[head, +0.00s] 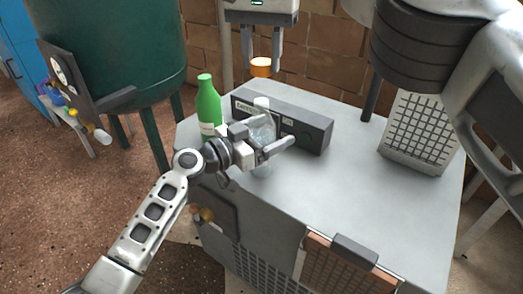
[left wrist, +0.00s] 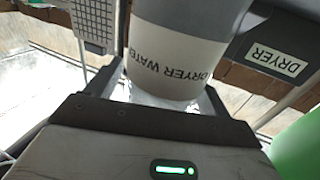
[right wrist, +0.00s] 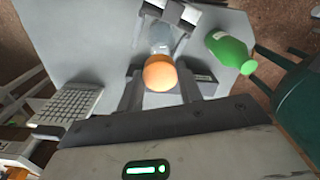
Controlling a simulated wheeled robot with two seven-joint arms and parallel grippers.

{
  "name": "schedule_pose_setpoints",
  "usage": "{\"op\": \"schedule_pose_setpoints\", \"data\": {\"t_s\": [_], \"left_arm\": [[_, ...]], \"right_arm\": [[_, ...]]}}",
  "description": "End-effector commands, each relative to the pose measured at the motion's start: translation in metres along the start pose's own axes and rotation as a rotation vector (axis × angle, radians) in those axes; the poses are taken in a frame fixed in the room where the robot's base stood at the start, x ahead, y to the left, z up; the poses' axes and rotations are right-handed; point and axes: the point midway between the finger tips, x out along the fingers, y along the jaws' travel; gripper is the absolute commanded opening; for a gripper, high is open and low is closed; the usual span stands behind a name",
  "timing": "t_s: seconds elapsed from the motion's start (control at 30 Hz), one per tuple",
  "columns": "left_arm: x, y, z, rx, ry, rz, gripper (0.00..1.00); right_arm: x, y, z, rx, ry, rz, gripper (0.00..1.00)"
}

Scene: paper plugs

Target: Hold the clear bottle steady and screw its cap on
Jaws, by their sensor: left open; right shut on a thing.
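The clear bottle (head: 262,133) stands upright on the grey cabinet top, its white neck bare. In the left wrist view the bottle (left wrist: 175,45) is large, with "DRYER WATER" printed on it. My left gripper (head: 275,147) is open, its fingers on either side of the bottle. My right gripper (head: 263,66) points down above the bottle, shut on the orange cap (head: 260,68). The cap is apart from the neck, with a gap below it. In the right wrist view the cap (right wrist: 160,73) sits between the fingers and partly hides the bottle (right wrist: 160,38).
A green bottle (head: 208,107) stands close to the left of the clear bottle. A dark box labelled "DRYER" (head: 312,135) lies behind it. A grey gridded panel (head: 418,130) stands at the right of the cabinet top (head: 350,195). The front right of the top is clear.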

Motion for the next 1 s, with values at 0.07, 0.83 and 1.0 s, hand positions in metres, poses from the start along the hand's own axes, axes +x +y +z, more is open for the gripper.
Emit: {"op": "schedule_pose_setpoints", "data": {"t_s": [0.07, 0.83, 1.0], "left_arm": [[0.000, 0.000, 0.000, 0.000, 0.000, 0.000, 0.81], [-0.001, 0.000, 0.000, 0.000, 0.000, 0.000, 0.14], [-0.001, 0.000, 0.000, 0.000, 0.000, 0.000, 0.14]], "right_arm": [[0.000, 0.000, 0.000, 0.000, 0.000, 0.000, 0.15], [0.042, 0.000, 0.002, -0.001, 0.001, 0.001, 0.15], [0.049, 0.000, 0.002, 0.000, 0.005, -0.001, 0.15]]}}
